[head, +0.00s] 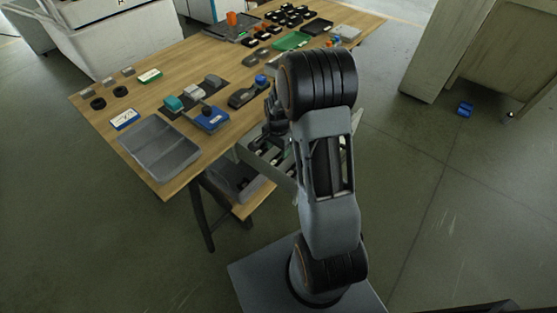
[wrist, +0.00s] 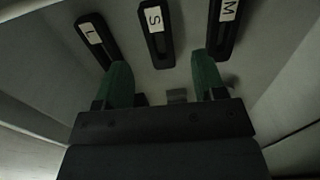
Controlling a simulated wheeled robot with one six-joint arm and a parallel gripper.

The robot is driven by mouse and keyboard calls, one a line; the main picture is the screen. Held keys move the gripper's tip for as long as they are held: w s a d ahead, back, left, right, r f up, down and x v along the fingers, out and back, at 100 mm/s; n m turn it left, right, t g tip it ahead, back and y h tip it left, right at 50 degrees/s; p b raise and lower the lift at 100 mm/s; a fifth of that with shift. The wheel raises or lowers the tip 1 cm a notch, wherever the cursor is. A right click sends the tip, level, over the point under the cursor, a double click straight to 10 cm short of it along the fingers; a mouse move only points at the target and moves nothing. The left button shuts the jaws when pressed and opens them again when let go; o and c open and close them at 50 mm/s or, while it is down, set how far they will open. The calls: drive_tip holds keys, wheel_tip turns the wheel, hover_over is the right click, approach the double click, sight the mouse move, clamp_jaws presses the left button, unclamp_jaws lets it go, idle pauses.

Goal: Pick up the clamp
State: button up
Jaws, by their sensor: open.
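In the wrist view three black slotted bars, which look like strap clamps, lie in a pale drawer. The one marked S (wrist: 158,46) is in the middle, the one marked L (wrist: 96,36) at left, the one marked M (wrist: 224,36) at right. My gripper (wrist: 162,74) is open and empty, with green fingertips. The near end of the S clamp lies ahead of the gap between the fingers, and I see no contact. In the head view my gripper (head: 274,128) is over the open drawer (head: 248,153), partly hidden by my arm.
The drawer walls (wrist: 38,108) rise close on both sides of the gripper. The wooden table (head: 100,112) stands above the drawer and holds a grey tray (head: 160,150), a blue vise-like item (head: 212,119) and several small parts. A blue object (head: 465,109) lies on the floor at right.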

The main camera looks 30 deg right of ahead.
sight(279, 156)
drive_tip(key=shift+d+f+b, duration=0.15)
drive_tip(key=shift+f+b, duration=0.45)
drive_tip(key=shift+f, duration=2.05)
drive_tip(key=shift+r, duration=0.1)
drive_tip(key=c, duration=1.2)
